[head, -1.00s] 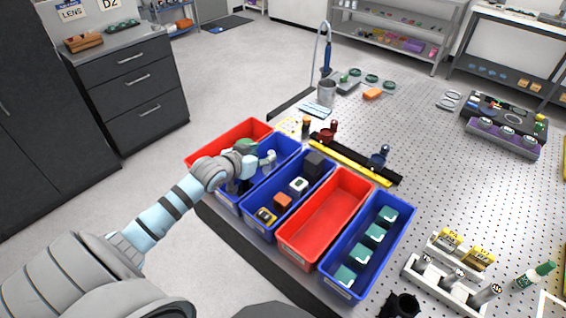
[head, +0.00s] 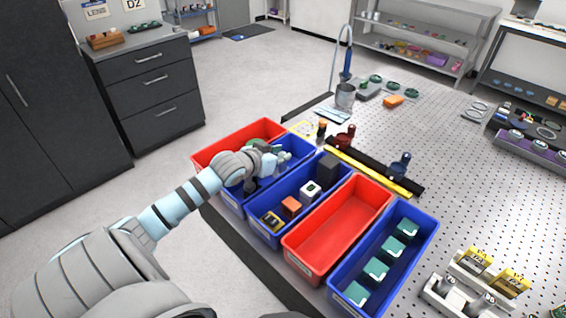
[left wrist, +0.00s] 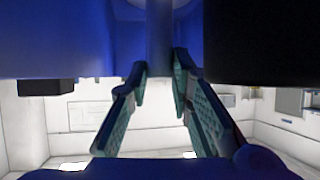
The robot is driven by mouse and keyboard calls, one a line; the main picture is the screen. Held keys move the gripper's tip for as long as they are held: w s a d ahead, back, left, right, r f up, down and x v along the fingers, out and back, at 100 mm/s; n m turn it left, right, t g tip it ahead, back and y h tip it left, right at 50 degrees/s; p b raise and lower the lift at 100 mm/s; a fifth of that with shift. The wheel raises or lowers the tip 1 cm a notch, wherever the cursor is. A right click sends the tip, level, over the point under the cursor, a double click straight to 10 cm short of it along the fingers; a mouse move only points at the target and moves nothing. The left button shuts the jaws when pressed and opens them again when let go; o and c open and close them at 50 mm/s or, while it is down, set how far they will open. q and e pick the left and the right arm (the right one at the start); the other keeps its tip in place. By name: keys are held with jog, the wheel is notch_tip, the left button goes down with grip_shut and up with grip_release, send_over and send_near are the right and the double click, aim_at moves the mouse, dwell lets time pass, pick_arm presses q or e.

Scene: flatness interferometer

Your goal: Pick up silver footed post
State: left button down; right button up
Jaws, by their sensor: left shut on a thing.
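My left gripper (head: 268,160) reaches into the left blue bin (head: 231,200), second from the left in the head view. In the left wrist view its two teal-padded fingers (left wrist: 160,72) are closed on the sides of a silver-grey upright post (left wrist: 160,32). The post's upper end runs out of that picture. In the head view a pale silver piece (head: 284,157) shows just beyond the gripper, which hides much of the bin's contents. Whether the post touches the bin floor cannot be told. My right gripper does not show.
A red bin (head: 215,150) lies to the left. To the right are a blue bin (head: 262,232) with several small parts, an empty red bin (head: 335,228) and a blue bin (head: 347,288) with green-topped blocks. A yellow-and-black rail (head: 375,172) lies behind them. The perforated table beyond has free room.

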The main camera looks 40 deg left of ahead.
pick_arm(q)
jog(key=shift+w+d, duration=0.15)
jog(key=shift+w, duration=0.05)
